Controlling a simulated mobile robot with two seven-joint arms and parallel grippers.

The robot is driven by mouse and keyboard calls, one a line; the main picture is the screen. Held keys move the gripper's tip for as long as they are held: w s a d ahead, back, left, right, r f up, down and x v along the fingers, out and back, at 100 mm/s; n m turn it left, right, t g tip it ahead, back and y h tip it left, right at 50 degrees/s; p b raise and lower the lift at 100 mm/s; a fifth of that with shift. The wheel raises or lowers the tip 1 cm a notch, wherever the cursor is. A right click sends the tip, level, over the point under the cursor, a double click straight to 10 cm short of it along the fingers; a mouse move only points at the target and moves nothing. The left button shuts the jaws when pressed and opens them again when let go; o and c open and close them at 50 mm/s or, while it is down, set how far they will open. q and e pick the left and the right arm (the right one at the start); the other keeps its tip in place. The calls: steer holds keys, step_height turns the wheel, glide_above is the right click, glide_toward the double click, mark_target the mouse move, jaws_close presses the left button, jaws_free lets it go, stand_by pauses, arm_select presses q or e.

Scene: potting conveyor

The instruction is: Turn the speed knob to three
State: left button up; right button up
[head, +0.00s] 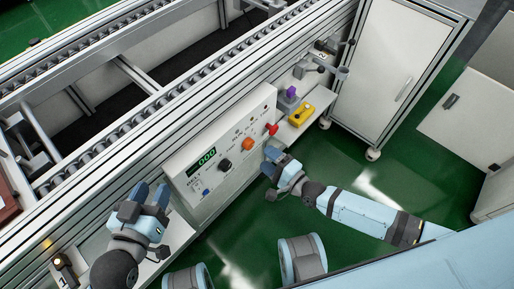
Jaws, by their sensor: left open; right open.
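The control panel (190,157) is a pale box on the conveyor's side, with a green lit display (203,161) that seems to read zeros. A black round knob (225,164) sits right of the display, and an orange knob or button (247,144) sits further right. Which one is the speed knob I cannot tell; the labels are too small. My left gripper (152,192) is open and empty, left of the panel and apart from it. My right gripper (275,160) is open and empty, just off the panel's right end, below a red part (271,129).
A blue button (206,192) is at the panel's lower left. A shelf to the right holds a yellow item (301,114) and a purple-topped item (291,92). A white cabinet (391,65) stands at the upper right. The roller conveyor (150,65) runs behind.

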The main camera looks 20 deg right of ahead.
arm_select(q)
steer(key=shift+s+a+f+g+y+p, duration=0.15)
steer(key=shift+f+g, duration=0.05)
steer(key=shift+f, duration=0.2)
steer(key=shift+s+a+f+g+y+p, duration=0.1)
steer(key=shift+s+a+f+g, duration=0.1)
steer(key=shift+f, duration=0.2)
steer(key=shift+s+a+f+g+y+p, duration=0.1)
steer(key=shift+a+f+g+y+p, duration=0.1)
steer(key=shift+f, duration=0.2)
arm_select(e)
steer(key=v, duration=0.7)
arm_select(q)
steer(key=shift+r, duration=0.15)
arm_select(e)
steer(key=shift+s+d, duration=0.1)
steer(key=shift+d, duration=0.05)
